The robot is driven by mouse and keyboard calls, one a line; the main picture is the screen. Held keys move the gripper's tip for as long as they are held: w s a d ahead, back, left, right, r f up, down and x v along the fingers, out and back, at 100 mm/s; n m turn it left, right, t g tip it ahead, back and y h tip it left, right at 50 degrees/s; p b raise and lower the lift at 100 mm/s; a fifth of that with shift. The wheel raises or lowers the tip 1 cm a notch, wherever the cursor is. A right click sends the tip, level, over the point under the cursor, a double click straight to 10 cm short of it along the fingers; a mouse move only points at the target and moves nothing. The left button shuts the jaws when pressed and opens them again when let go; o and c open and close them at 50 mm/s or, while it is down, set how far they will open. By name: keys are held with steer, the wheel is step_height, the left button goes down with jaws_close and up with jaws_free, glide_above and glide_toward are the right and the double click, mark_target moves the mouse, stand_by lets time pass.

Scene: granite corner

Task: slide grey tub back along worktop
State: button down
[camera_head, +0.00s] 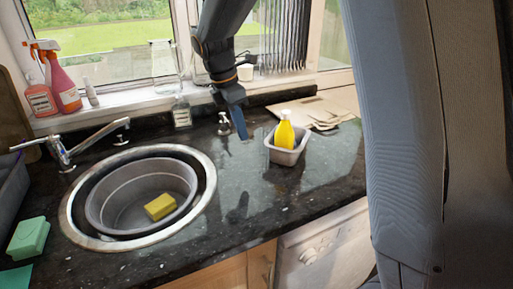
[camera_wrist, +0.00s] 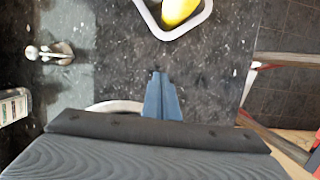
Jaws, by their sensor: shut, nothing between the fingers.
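The small grey tub (camera_head: 284,157) stands on the dark granite worktop right of the sink, with a yellow bottle (camera_head: 285,133) in it. In the wrist view the tub's pale rim (camera_wrist: 157,30) is at the top edge, partly cut off, with the yellow bottle (camera_wrist: 178,10) inside. My gripper (camera_head: 241,134) has blue fingers that are shut and empty, pointing down to the left of the tub in the head view. In the wrist view my gripper (camera_wrist: 157,75) is below the tub's rim, with a gap of bare worktop between them.
A soap pump (camera_head: 224,124) stands close left of my gripper. Papers (camera_head: 318,112) lie behind the tub. The round sink (camera_head: 207,190) holds a grey basin (camera_head: 110,207) with a yellow sponge (camera_head: 160,206). Worktop in front of the tub is clear to its edge.

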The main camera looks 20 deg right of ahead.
mark_target(272, 148)
steer(key=p+x, duration=0.2)
steer(key=x, duration=0.8)
steer(key=d, duration=0.1)
steer(key=d+p, duration=0.1)
steer(key=shift+w+d+r, duration=0.2)
steer(key=shift+d, duration=0.15)
steer(key=shift+w+d+f+p, duration=0.1)
steer(key=shift+w+d+p, duration=0.15)
steer(key=shift+d, duration=0.35)
steer(key=d, duration=0.2)
steer(key=d+p, duration=0.1)
steer(key=d, duration=0.1)
steer(key=shift+w, duration=0.3)
steer(key=shift+a, duration=0.15)
